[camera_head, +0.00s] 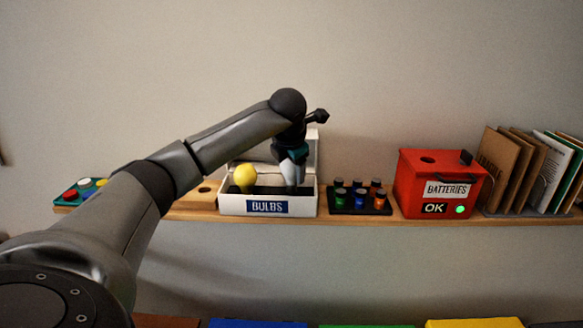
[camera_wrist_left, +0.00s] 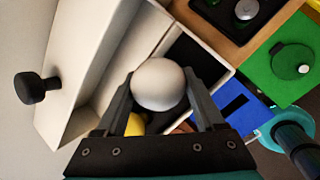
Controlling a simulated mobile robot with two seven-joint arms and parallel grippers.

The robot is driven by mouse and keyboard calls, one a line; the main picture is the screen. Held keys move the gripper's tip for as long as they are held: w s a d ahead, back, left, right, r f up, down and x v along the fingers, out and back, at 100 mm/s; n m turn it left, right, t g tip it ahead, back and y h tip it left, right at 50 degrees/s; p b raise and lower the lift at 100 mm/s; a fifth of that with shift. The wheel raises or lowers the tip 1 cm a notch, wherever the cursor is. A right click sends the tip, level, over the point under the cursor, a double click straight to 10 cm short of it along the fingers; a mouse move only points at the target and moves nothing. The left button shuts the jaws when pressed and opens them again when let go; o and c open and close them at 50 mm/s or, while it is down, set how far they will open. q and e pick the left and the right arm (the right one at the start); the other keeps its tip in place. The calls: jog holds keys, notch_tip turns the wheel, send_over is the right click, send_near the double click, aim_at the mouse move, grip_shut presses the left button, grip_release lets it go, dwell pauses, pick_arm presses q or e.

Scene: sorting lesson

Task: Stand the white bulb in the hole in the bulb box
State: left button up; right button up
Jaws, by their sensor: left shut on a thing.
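The white bulb (camera_wrist_left: 158,84) is between the fingers of my left gripper (camera_wrist_left: 160,98), which is shut on it. In the head view my left gripper (camera_head: 291,172) points down into the right part of the open white bulb box (camera_head: 226,206), labelled BULBS. The bulb is mostly hidden there by the fingers. A yellow bulb (camera_head: 244,176) stands in the left part of the box and partly shows behind the gripper in the wrist view (camera_wrist_left: 136,124). The hole under the white bulb is hidden, so I cannot tell whether the bulb is seated. My right gripper is not in view.
The raised lid (camera_head: 311,148) is behind the gripper. On the shelf (camera_head: 360,221), a tray of small batteries (camera_head: 360,208) and a red battery box (camera_head: 409,195) stand to the right, with upright folders (camera_head: 499,165) beyond. A tray of coloured discs (camera_head: 70,194) is at the left.

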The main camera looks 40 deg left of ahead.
aim_at(292, 178)
pick_arm(q)
jog(key=shift+f+b, duration=1)
jog(key=shift+f, duration=0.5)
dwell(1.8)
dwell(1.7)
jog(key=o, duration=0.6)
jog(key=o, duration=0.4)
jog(key=shift+r+p, duration=1.05)
jog(key=shift+r, duration=0.1)
dwell(0.9)
